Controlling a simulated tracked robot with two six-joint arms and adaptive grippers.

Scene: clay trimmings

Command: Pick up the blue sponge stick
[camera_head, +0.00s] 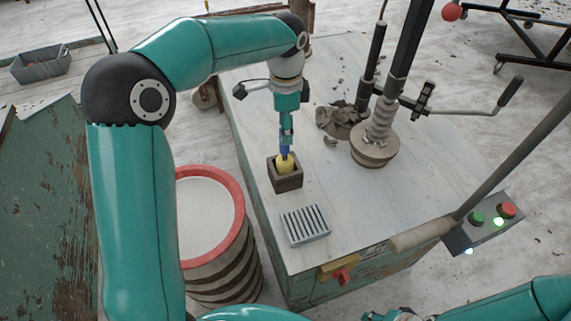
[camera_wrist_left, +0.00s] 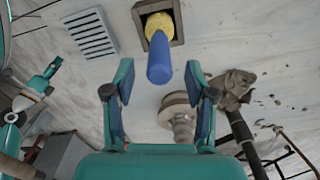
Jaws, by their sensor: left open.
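The blue sponge stick (camera_head: 284,152) stands upright, blue handle up and yellow sponge end down, in a small dark square box (camera_head: 287,183) on the table. My left gripper (camera_head: 286,135) is above the box, pointing down, with its fingers at the handle's upper part. In the left wrist view the open fingers (camera_wrist_left: 158,78) are on either side of the blue handle (camera_wrist_left: 159,66), with gaps visible on both sides. The box (camera_wrist_left: 178,22) surrounds the yellow end. My right gripper (camera_head: 392,315) shows only partly at the bottom edge, so its jaws are unclear.
A grey slotted block (camera_head: 305,225) lies in front of the box. A stand with a round base (camera_head: 375,150) and a grey-brown clay heap (camera_head: 340,120) are behind to the right. A red-rimmed barrel (camera_head: 210,215) stands left of the table. A control box (camera_head: 485,225) sits right.

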